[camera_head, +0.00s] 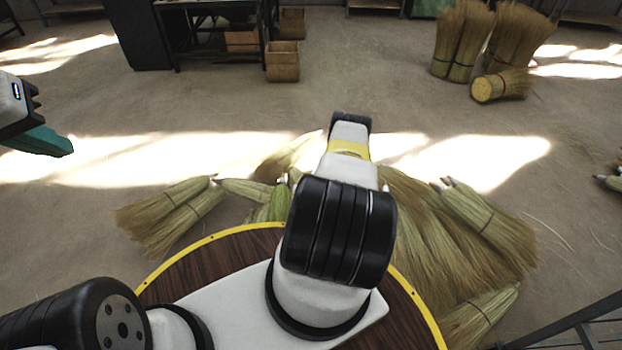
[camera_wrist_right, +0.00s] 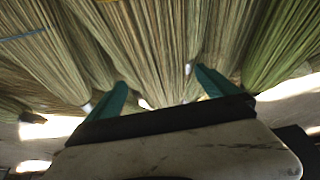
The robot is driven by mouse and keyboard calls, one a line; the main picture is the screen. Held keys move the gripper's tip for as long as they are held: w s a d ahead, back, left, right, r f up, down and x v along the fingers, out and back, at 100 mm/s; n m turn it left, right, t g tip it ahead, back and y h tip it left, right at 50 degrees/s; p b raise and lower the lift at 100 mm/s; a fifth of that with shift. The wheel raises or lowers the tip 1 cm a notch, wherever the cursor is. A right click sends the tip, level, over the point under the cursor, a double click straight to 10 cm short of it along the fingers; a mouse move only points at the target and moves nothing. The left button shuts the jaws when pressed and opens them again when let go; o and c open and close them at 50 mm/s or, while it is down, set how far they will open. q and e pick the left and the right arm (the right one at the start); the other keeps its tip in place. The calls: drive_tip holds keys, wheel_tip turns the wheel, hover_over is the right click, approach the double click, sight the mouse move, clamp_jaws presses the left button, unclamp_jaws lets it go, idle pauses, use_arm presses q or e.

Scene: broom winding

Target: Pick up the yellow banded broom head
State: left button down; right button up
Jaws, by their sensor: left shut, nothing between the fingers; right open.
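Several straw broom heads lie on the floor in a pile beyond the round table. Some lie at the left (camera_head: 172,213), some at the right (camera_head: 485,225). I cannot make out a yellow band on any of them; the bands I see look dark, and one in the right wrist view looks blue (camera_wrist_right: 22,35). My right gripper (camera_wrist_right: 162,80) is open, with straw broom heads (camera_wrist_right: 150,45) filling the view just beyond its teal fingers; I cannot tell whether they touch. My right arm hides the middle of the pile in the head view. My left gripper (camera_head: 55,145) is shut and empty at the left edge.
A round wooden table top (camera_head: 235,250) with a yellow rim is at the front. Tall broom bundles (camera_head: 465,40) stand at the back right, one lying on its side (camera_head: 505,85). Wooden crates (camera_head: 283,62) sit at the back. A dark rail (camera_head: 585,322) is at the lower right.

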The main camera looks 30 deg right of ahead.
drive_tip(key=shift+x, duration=3)
drive_tip(key=shift+a, duration=0.1)
drive_tip(key=c, duration=1.8)
drive_tip(key=shift+c, duration=0.5)
drive_tip(key=shift+r, duration=0.15)
